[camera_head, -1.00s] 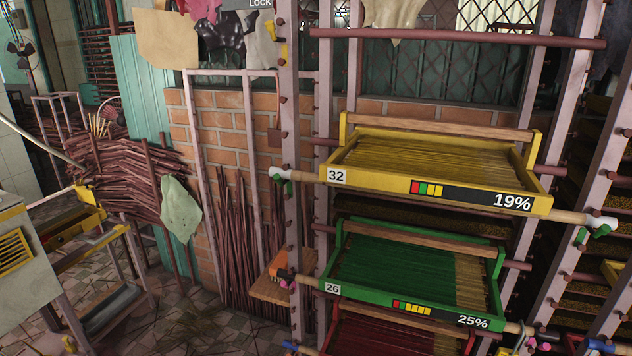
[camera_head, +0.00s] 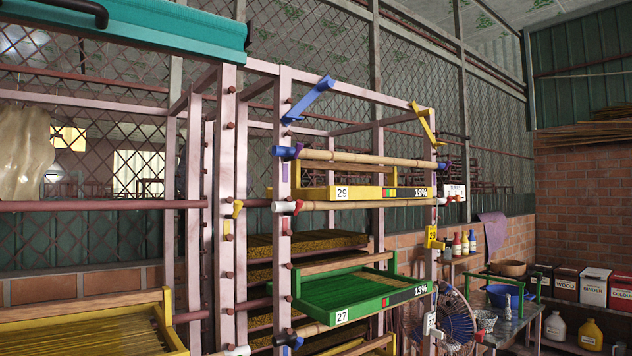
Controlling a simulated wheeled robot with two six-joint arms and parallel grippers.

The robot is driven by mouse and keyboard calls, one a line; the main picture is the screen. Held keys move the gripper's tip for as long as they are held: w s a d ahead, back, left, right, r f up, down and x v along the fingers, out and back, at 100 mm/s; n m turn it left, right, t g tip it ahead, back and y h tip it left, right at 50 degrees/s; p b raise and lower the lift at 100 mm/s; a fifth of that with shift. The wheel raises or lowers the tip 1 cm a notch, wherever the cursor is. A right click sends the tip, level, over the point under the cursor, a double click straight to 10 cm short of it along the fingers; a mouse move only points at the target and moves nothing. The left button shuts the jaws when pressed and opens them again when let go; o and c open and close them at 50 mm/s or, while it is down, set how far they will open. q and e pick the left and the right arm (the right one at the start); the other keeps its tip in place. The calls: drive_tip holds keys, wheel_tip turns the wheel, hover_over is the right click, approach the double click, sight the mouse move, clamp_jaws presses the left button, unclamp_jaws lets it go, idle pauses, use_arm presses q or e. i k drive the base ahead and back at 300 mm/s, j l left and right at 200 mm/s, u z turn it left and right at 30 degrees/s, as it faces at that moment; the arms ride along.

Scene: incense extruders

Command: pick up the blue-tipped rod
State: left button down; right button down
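A bamboo rod (camera_head: 370,158) lies across the upper part of the rack, with a blue-purple piece (camera_head: 287,152) at its left end and a purple one at its right end. A second bamboo rod (camera_head: 350,204) runs below it under the yellow tray, with red and white ends. A lower rod (camera_head: 312,329) under the green tray has a dark and blue piece (camera_head: 289,340) at its left end. Whether these blue pieces are rod tips or rack holders is hard to tell. Neither of my grippers is in view.
A yellow tray (camera_head: 345,192) marked 29 and a green tray (camera_head: 388,302) marked 27 sit in the rack (camera_head: 284,230). A large yellow tray (camera_head: 160,325) is at lower left. A teal bar (camera_head: 130,22) crosses the top left. Bottles and boxes stand at right.

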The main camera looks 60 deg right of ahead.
sight(282, 151)
drive_tip(key=z, duration=2.15)
drive_tip(key=i+l+u, duration=0.2)
drive_tip(key=l, duration=1.2)
drive_tip(key=k, duration=0.1)
